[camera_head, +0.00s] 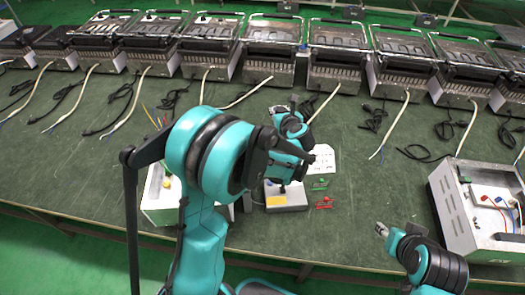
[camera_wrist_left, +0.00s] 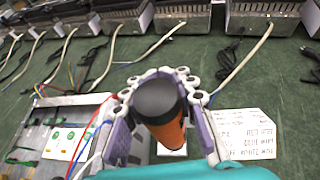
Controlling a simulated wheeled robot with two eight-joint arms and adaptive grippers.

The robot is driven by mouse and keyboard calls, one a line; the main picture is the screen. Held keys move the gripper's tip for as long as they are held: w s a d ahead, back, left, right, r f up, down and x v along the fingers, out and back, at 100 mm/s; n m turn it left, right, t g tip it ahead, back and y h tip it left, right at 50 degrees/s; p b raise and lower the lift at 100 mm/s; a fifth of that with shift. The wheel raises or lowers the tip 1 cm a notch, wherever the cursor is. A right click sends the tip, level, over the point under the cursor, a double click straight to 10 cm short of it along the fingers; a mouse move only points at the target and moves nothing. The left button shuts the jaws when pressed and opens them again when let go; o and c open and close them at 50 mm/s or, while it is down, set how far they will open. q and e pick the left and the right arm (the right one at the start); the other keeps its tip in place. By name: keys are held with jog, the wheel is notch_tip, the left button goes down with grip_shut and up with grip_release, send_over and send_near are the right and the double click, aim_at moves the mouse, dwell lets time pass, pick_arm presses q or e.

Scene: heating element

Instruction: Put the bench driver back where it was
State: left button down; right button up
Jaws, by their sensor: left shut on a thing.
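The bench driver (camera_wrist_left: 165,108), with a dark round cap and an orange body, is in my left gripper (camera_wrist_left: 158,98). The pads close on it from both sides in the left wrist view. In the head view my left arm reaches over the bench and hides most of the driver and fingers. A grey block with a yellow patch (camera_head: 277,200) sits on the bench just below that wrist. My right gripper (camera_head: 382,230) is at the lower right near the bench's front edge, small and end-on; its jaws are unclear.
An open metal housing (camera_wrist_left: 40,118) with wires stands left of my left gripper. A written paper (camera_wrist_left: 245,135) lies to its right. Red clips (camera_head: 323,203) lie near the block. Another open housing (camera_head: 450,205) stands at the right. Heater units (camera_head: 265,55) line the back, with loose cables.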

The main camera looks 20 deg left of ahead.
pick_arm(q)
jog(key=w+a+f+n+g+y, duration=0.2)
jog(key=w+f, duration=0.4)
jog(key=w, duration=0.2)
jog(key=w+a+f+n+g+y, duration=0.1)
jog(key=w+f+n+g+y, duration=0.15)
jog(key=w+f, duration=0.45)
jog(key=s+a+f+b, duration=0.5)
jog(key=a+f, duration=0.4)
jog(key=shift+s+a+f+b, duration=0.15)
jog(key=shift+a+f+b, duration=0.15)
jog(key=shift+b, duration=0.1)
pick_arm(e)
notch_tip(320, 180, down, 6)
jog(key=shift+w+f, duration=0.25)
jog(key=shift+w, duration=0.1)
pick_arm(q)
jog(key=shift+n+t+h, duration=0.25)
jog(key=shift+f+b, duration=0.3)
jog(key=shift+f, duration=0.05)
jog(key=c, duration=1.7)
grip_release()
jog(key=shift+f, duration=0.1)
jog(key=shift+c, duration=0.2)
jog(key=o, duration=0.5)
pick_arm(e)
jog(key=shift+f, duration=0.35)
